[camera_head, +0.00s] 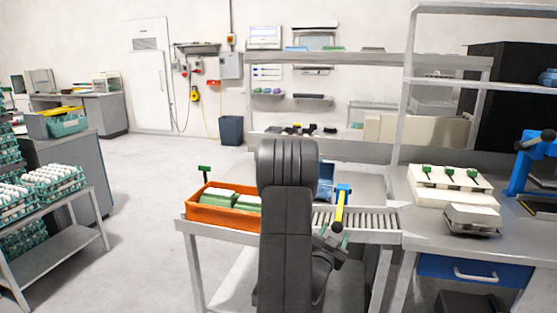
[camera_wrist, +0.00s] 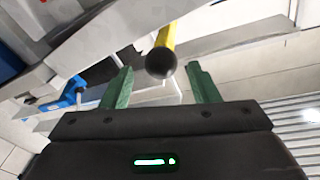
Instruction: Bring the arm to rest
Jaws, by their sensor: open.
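My black arm (camera_head: 287,230) stands folded in front of the roller bench in the head view. My gripper (camera_wrist: 162,78) is open, its two green fingers apart with nothing held between them. In the head view my gripper (camera_head: 336,240) is partly hidden beside the arm, at the bench's front edge. A yellow lever (camera_head: 339,212) on a blue mount is just above it. In the wrist view the lever's black knob (camera_wrist: 160,63) shows in the gap between the fingertips; I cannot tell how far beyond them it is.
An orange crate (camera_head: 190,212) with green cartons stands left of my arm. The roller conveyor (camera_head: 375,219) runs to the right. A workbench (camera_head: 520,240) holds egg cartons (camera_head: 472,219) and a blue press (camera_head: 535,165). Egg trays fill a rack (camera_head: 60,245) at left; the floor between is clear.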

